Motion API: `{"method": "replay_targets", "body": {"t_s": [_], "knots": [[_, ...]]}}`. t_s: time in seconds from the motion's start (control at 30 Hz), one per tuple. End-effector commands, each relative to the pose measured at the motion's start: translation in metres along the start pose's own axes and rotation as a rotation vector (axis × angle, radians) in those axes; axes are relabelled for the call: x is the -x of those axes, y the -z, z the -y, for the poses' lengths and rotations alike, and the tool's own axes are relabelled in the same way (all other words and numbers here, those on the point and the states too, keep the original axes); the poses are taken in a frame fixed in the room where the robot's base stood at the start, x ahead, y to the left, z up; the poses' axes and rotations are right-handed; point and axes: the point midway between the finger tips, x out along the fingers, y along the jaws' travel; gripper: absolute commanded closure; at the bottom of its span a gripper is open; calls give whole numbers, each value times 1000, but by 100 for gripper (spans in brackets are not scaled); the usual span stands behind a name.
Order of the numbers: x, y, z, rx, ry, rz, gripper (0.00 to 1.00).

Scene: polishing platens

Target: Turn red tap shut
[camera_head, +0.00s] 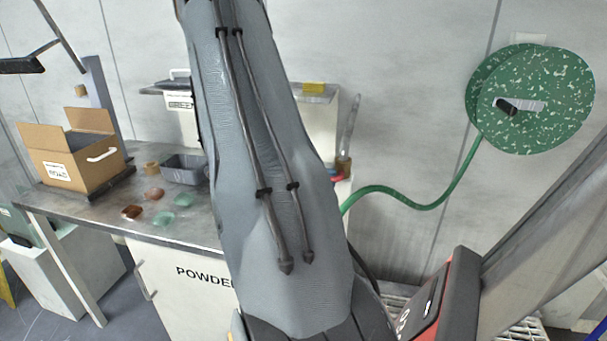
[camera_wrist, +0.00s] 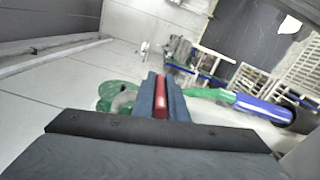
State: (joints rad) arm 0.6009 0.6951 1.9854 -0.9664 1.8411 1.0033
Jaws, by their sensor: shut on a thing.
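The red tap (camera_wrist: 160,104) shows in the wrist view as a red strip between the two dark jaws of my gripper (camera_wrist: 160,82). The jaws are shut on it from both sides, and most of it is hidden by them. In the head view only a small red piece of the tap (camera_head: 338,177) shows at the right edge of my arm, below a brass-coloured fitting (camera_head: 343,165). My gripper is hidden behind my arm there. How far the tap is turned cannot be told.
A green hose (camera_head: 420,206) runs from near the tap to a speckled green disc (camera_head: 560,100) on the wall. On the metal bench (camera_head: 90,215) stand an open cardboard box (camera_head: 65,172), a grey tray (camera_head: 182,176) and several small coloured pieces. A white cabinet labelled POWDER (camera_head: 185,290) is below.

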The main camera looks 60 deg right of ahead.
Motion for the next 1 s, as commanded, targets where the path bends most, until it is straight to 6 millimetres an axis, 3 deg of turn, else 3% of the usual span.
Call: {"method": "replay_targets", "body": {"t_s": [0.5,0.53,0.63,1.0], "knots": [[0,-1,1,0,-23,-11,100],[0,-1,1,0,-23,-11,84],[0,-2,1,0,-23,-11,69],[6,-1,2,-1,-21,-9,69]]}}
